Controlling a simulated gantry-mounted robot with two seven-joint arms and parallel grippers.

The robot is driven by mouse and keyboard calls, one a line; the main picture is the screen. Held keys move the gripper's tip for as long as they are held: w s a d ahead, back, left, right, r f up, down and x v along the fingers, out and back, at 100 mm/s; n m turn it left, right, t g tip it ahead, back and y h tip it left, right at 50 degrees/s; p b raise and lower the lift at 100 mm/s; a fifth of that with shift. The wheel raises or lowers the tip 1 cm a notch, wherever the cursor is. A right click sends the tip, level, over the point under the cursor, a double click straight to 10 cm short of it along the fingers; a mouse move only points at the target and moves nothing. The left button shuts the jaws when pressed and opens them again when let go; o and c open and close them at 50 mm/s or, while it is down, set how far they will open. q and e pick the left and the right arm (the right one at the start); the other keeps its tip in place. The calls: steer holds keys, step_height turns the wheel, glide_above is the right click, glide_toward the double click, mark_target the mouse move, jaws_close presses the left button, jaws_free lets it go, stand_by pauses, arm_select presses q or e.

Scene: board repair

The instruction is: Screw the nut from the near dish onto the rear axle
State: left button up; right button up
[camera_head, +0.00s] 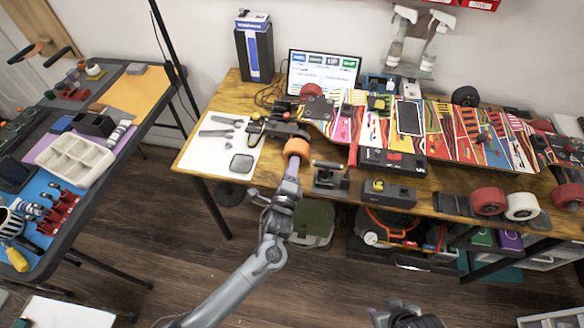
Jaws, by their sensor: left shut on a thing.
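A colourful skateboard deck (352,118) lies along the wooden table. An orange wheel (297,147) sits at the near end of the dark truck at its left, where the rear axle is hidden. My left gripper (291,170) reaches up from below to the wheel's near side. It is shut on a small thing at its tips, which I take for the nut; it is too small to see. A dark rounded square (242,163) on the white mat may be the near dish; I cannot see inside it. My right gripper (405,316) is cut off at the bottom edge, jaws unclear.
A black holder (330,178) and a dark box (389,194) stand at the table's front edge, right of my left gripper. Loose red and white wheels (521,206) lie further right. A side table (100,155) with tools is at left.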

arm_select(q)
jaws_close()
steer(key=m, duration=0.4)
steer(key=shift+r, duration=0.1)
steer(key=shift+m, duration=0.9)
steer(key=shift+m, duration=1.1)
steer(key=m, duration=0.3)
steer(key=shift+m, duration=0.3)
